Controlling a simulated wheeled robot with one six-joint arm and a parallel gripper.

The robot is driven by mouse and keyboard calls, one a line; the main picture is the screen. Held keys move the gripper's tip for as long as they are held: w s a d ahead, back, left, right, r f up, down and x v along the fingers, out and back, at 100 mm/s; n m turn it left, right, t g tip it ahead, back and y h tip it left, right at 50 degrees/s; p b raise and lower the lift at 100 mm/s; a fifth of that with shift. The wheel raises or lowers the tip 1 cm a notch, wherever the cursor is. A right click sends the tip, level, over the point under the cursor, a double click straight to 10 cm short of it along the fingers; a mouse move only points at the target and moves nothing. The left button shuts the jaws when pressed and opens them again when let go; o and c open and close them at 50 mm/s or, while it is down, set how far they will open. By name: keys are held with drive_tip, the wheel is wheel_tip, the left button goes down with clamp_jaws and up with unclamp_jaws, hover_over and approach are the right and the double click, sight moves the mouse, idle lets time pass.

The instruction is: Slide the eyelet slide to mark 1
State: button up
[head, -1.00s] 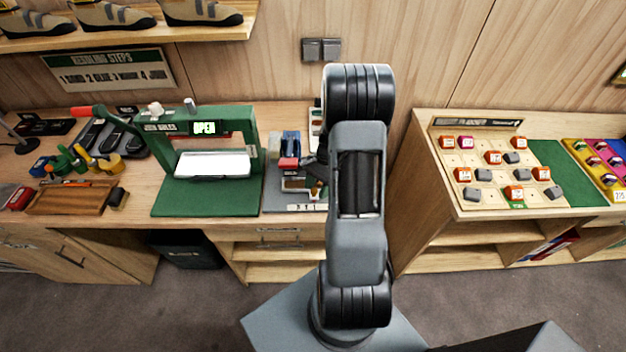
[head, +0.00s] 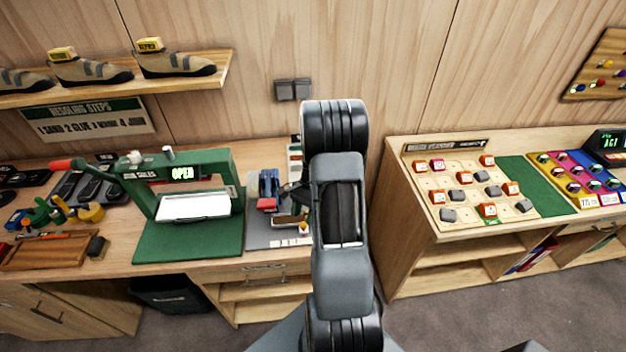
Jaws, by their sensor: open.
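A small device with a blue upright part (head: 268,183) and a red block (head: 267,204) stands on a grey base plate (head: 260,235) on the workbench. Small pale labels, too small to read, line the front of the plate. I cannot tell for certain which part is the eyelet slide. My gripper (head: 294,194) is open, just right of the red block and above the plate. My own arm hides part of it and the plate's right end. I cannot tell whether it touches anything.
A green press (head: 189,255) with a lit "OPEN" display stands left of the plate. Tools and a wooden tray (head: 50,251) lie farther left. A board with small blocks (head: 437,220) lies on the right counter. Boots stand on the shelf (head: 190,87) above.

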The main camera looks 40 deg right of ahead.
drive_tip(key=shift+d+r, duration=0.15)
drive_tip(key=shift+r, duration=0.45)
drive_tip(key=s+v, duration=0.2)
drive_tip(key=v, duration=0.9)
drive_tip(key=shift+w+a+r, duration=0.25)
drive_tip(key=shift+r, duration=0.05)
drive_tip(key=shift+c, duration=0.3)
